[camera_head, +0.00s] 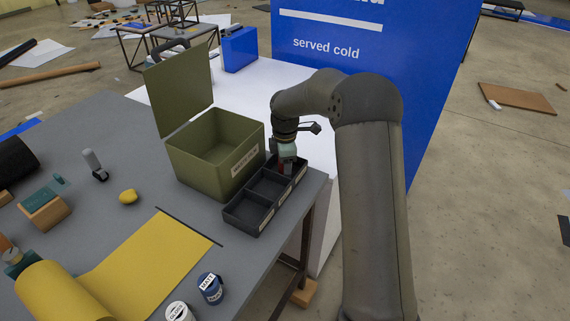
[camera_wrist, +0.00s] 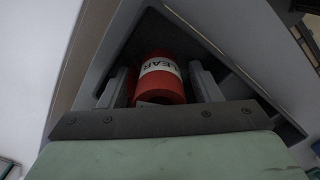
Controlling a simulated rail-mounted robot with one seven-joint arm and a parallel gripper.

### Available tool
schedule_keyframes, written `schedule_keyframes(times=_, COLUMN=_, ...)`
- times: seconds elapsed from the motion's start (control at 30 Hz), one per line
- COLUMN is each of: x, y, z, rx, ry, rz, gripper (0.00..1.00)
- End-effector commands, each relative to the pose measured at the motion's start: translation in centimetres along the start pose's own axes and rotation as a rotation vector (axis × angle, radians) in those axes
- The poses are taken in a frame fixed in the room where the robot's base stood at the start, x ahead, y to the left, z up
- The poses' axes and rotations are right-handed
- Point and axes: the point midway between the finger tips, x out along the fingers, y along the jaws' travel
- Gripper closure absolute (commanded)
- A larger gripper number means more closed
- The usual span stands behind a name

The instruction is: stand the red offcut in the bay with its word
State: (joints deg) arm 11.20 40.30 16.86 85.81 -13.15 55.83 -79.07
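The red offcut (camera_wrist: 160,75) is a red round piece with a white band; the letters "LEAR" show in the wrist view. In the head view a little of its red (camera_head: 283,168) shows under my gripper (camera_head: 285,166). Dark bay walls surround the piece in the wrist view. I cannot tell whether its base touches the bay floor. The near and middle bays look empty. The tray's labels are too small to read.
An olive box (camera_head: 190,166) with its lid raised stands left of the tray. A yellow sheet (camera_head: 150,265), blue tin (camera_head: 210,288), white tin (camera_head: 179,312) and lemon (camera_head: 128,196) lie nearer. A blue panel (camera_head: 400,90) rises behind my arm. The table's edge is close right of the tray.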

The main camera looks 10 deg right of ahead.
Motion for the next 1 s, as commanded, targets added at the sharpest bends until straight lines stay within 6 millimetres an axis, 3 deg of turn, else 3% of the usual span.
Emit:
schedule_keyframes(times=0.23, x=-1.1, y=0.1, z=0.0, rx=0.0, ry=0.0, rz=0.003, gripper=0.42)
schedule_keyframes(times=0.7, x=-10.4, y=0.1, z=0.0, rx=0.0, ry=0.0, rz=0.003, gripper=0.42)
schedule_keyframes(times=1.0, x=-12.4, y=-0.1, z=0.0, rx=0.002, ry=0.0, rz=0.0, gripper=0.42)
